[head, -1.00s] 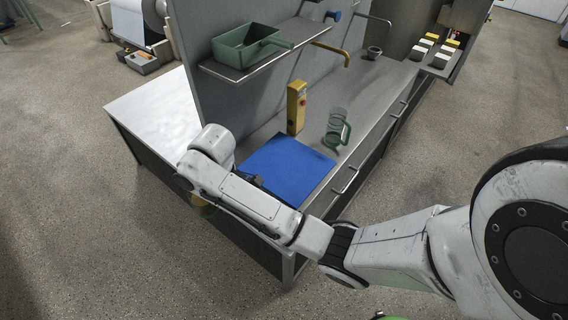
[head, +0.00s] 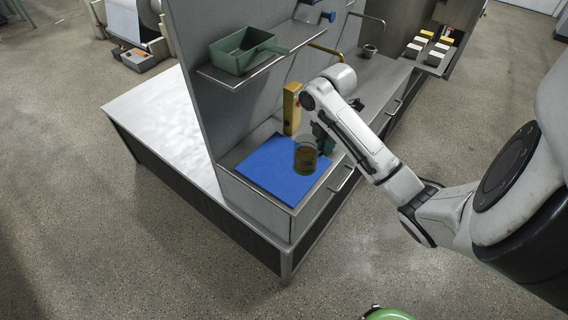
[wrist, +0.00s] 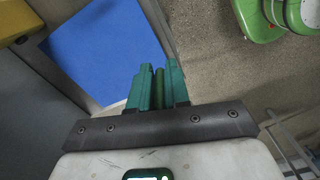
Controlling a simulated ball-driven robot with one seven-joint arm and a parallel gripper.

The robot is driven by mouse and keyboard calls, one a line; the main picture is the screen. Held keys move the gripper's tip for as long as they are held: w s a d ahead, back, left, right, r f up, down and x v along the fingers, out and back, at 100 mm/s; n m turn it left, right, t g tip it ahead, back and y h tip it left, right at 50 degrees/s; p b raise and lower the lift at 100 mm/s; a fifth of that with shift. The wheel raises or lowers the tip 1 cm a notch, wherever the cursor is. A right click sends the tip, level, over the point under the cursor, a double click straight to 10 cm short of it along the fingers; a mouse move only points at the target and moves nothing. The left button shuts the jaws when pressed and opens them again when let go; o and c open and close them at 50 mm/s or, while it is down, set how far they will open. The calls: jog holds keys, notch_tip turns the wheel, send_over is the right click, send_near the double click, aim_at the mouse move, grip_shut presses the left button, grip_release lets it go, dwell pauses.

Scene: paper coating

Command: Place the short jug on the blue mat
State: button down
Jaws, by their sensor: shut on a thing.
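The short jug (head: 306,157) is see-through with a brownish-yellow tint. In the head view it appears upright over the right part of the blue mat (head: 268,168); I cannot tell whether it touches the mat. My gripper (head: 322,140) is at the jug's right side, partly hidden by my arm. In the wrist view, my gripper's green fingers (wrist: 158,88) are shut on the jug's dark green handle (wrist: 159,90). The jug's body is hidden there. The blue mat also shows at upper left in the wrist view (wrist: 110,50).
A yellow box (head: 291,108) stands behind the mat. A green tray (head: 240,57) sits on the shelf above. A small dark cup (head: 369,51) stands farther along the counter. My arm covers the counter right of the mat. The mat's left part is clear.

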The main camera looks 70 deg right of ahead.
jog(key=w+d+f+b, duration=0.2)
jog(key=w+b, duration=0.1)
jog(key=b, duration=0.1)
jog(key=w+d+f+b, duration=0.2)
jog(key=f+b, duration=0.1)
jog(key=b, duration=0.1)
jog(key=w+d+f+b, duration=0.3)
jog(key=b, duration=0.1)
jog(key=shift+w+f, duration=0.1)
jog(key=shift+w, duration=0.2)
jog(key=shift+w+d+p, duration=0.2)
jog(key=shift+w+p, duration=0.05)
jog(key=shift+p, duration=0.05)
jog(key=shift+w+d+f, duration=0.25)
jog(key=shift+w+f, duration=0.25)
jog(key=shift+f, duration=1.75)
jog(key=shift+f, duration=0.1)
jog(key=c, duration=1.1)
grip_release()
